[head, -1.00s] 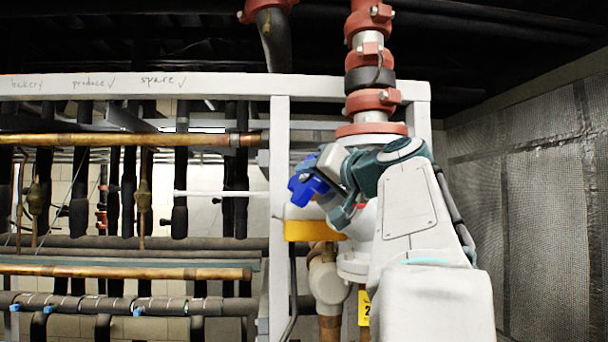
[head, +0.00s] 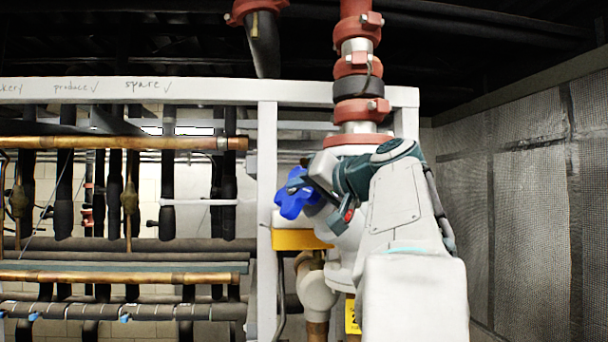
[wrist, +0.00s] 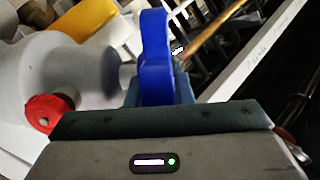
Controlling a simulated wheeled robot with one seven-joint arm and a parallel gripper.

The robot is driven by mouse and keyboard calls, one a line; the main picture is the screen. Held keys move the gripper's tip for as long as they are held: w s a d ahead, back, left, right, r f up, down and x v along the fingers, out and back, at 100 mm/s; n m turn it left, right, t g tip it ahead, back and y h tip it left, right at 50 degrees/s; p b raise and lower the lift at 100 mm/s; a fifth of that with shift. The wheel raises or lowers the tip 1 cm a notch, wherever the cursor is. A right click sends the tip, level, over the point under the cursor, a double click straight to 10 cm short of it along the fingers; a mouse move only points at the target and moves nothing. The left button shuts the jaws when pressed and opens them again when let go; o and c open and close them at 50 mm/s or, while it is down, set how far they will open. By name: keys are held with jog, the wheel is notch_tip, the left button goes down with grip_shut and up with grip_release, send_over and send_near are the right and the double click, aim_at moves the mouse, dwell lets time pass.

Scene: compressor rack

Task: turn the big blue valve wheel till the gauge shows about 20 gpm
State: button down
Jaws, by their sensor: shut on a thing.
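The big blue valve wheel (head: 295,194) is on the white valve body beside the frame's upright post, and its lobed rim shows in the head view. In the wrist view the blue wheel (wrist: 155,58) stands edge-on at the jaws, on a stem from a pale grey body (wrist: 60,70). My gripper (head: 310,190) is at the wheel's right side, shut on its rim. The fingertips are partly hidden behind the wheel and my wrist. I see no readable gauge face in either view.
A yellow-orange part (head: 300,240) sits just below the wheel. A small red knob (wrist: 45,112) is near my gripper in the wrist view. The grey frame post (head: 267,210) stands close on the left, and a mesh wall (head: 530,190) closes the right side.

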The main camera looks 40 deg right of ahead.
jog(key=r+g+y+p, duration=0.1)
jog(key=p, duration=0.2)
jog(key=shift+w+d+n, duration=0.1)
jog(key=shift+n, duration=0.2)
jog(key=shift+d+f+n+g+y+p, duration=0.1)
jog(key=shift+n+g+y+p, duration=0.25)
jog(key=shift+g+p, duration=0.55)
jog(key=shift+w+f+n+g+y+p, duration=0.1)
jog(key=shift+f+n+g+y+p, duration=0.2)
jog(key=shift+g+y, duration=0.4)
jog(key=shift+r+g, duration=0.1)
jog(key=shift+g, duration=0.3)
jog(key=shift+r+n+g+y, duration=0.1)
jog(key=shift+n+g+y, duration=0.45)
jog(key=shift+g, duration=0.65)
jog(key=c, duration=1.3)
grip_release()
jog(key=shift+m+t+h, duration=0.4)
jog(key=shift+t, duration=0.7)
